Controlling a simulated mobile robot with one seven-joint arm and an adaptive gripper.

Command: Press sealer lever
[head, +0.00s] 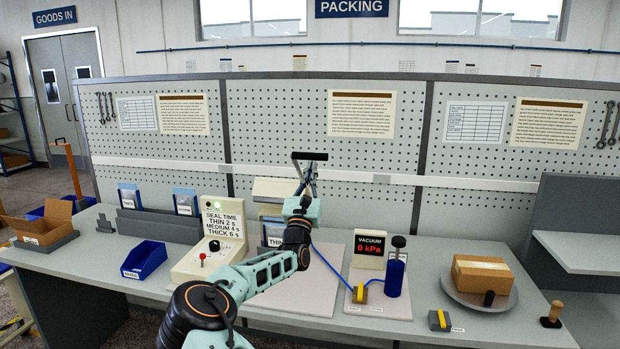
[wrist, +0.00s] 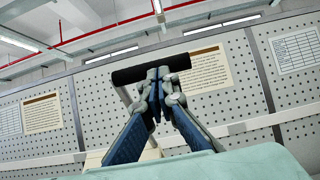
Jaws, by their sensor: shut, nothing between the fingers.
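The sealer lever is a black crossbar (head: 310,156) on a grey arm, standing raised in the middle of the bench. The beige sealer body (head: 275,190) is partly hidden behind my arm. My gripper (head: 305,178) is shut and empty, pointing up at the crossbar. In the wrist view the closed fingertips (wrist: 157,78) overlap the middle of the crossbar (wrist: 125,74). I cannot tell whether they touch it.
A control box (head: 222,225) with seal times and a red knob stands left of my arm. A pouch labelled THIN (head: 273,234) stands behind my arm. Right are a vacuum display (head: 369,246), a blue cylinder (head: 396,277) and a carton (head: 482,273) on a round plate.

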